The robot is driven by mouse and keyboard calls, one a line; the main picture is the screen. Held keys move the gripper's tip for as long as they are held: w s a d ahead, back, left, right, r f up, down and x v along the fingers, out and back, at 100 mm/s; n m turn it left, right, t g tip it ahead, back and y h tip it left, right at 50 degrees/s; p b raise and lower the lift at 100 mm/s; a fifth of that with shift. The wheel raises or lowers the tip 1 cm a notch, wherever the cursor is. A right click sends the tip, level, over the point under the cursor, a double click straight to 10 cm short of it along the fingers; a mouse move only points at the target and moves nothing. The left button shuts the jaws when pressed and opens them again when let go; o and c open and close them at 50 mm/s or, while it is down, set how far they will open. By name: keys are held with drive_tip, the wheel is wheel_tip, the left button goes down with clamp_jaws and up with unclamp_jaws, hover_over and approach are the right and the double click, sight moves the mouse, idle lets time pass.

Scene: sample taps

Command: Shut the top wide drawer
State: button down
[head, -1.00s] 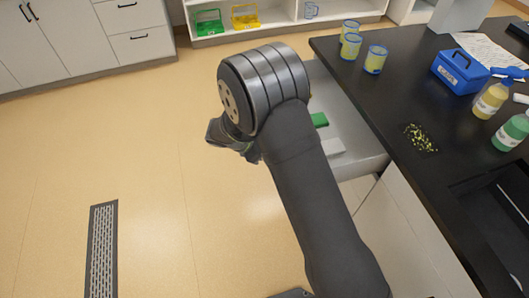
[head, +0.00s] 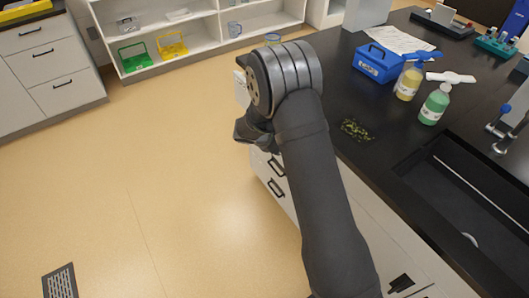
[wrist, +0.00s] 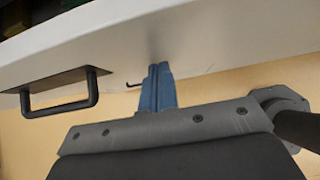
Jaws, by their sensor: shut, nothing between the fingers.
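The top wide drawer shows in the wrist view as a white front (wrist: 220,35) with a black bar handle (wrist: 62,92) at the left. In the head view only a small white piece of it (head: 240,90) shows left of my arm, out from the counter; my arm hides the rest, so I cannot tell how far open it is. My gripper (wrist: 160,70) is shut and empty. Its fingertips are at the white front, right of the handle; whether they touch it is unclear. In the head view the fingers are hidden behind my wrist.
The black counter (head: 345,185) holds a blue box (head: 378,63), a yellow bottle (head: 409,82), a green bottle (head: 434,105) and a sink (head: 465,185). Lower drawer handles (head: 276,188) show beneath my arm.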

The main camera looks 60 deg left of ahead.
drive_tip(key=w, duration=0.6)
drive_tip(key=shift+w, duration=0.25)
drive_tip(key=shift+w+r, duration=0.1)
drive_tip(key=shift+w, duration=0.3)
drive_tip(key=shift+w, duration=0.1)
drive_tip(key=shift+s+a, duration=0.1)
drive_tip(key=shift+s, duration=0.4)
drive_tip(key=s, duration=0.3)
drive_tip(key=shift+s, duration=0.25)
drive_tip(key=v, duration=1)
drive_tip(key=shift+s, duration=0.2)
